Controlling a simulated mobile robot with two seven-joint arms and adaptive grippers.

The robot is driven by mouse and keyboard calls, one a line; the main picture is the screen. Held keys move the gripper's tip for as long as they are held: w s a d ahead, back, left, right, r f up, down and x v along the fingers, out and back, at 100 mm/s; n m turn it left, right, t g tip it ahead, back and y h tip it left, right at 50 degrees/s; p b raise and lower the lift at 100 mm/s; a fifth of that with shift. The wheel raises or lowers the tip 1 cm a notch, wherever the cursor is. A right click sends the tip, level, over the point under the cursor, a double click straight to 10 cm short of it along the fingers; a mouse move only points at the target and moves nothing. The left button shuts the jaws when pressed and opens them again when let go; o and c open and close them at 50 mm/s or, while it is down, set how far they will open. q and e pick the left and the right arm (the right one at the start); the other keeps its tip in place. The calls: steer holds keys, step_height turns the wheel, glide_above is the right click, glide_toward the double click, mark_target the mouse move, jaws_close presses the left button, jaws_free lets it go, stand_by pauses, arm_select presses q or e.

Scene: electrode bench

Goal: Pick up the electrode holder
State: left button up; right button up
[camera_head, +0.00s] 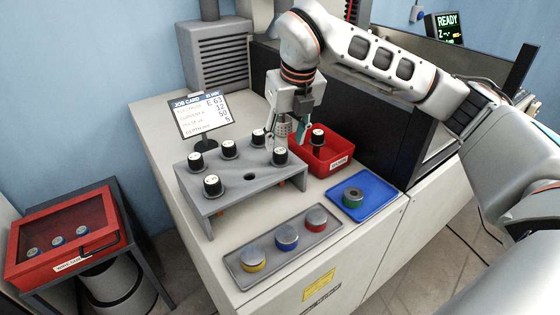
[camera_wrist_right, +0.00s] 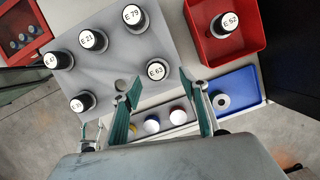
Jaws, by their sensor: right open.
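The job card (camera_head: 203,113) reads E 63. The electrode holder labelled E 63 (camera_wrist_right: 156,71) stands upright in the grey rack (camera_wrist_right: 172,42); in the head view it is the black, white-topped holder (camera_head: 280,156) at the rack's right end. My right gripper (camera_head: 286,138) is open, close to this holder from above. In the right wrist view its green-padded fingers (camera_wrist_right: 160,88) are apart, with E 63 showing just beyond and between their tips. I cannot tell whether they touch it. My left gripper is not in view.
Several other holders stand in the rack, beside an empty hole (camera_head: 250,177). A red bin (camera_head: 338,163) holds holder E 52 (camera_wrist_right: 223,24). A blue tray (camera_head: 374,191) and a grey tray with coloured discs (camera_head: 268,270) lie in front. A dark machine wall (camera_head: 376,118) rises behind the bin.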

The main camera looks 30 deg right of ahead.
mark_target(281, 151)
steer(key=x, duration=0.3)
steer(key=shift+a+f, duration=0.2)
steer(key=shift+a, duration=0.15)
steer(key=shift+w+f, duration=0.25)
steer(key=shift+f, duration=0.35)
jaws_close()
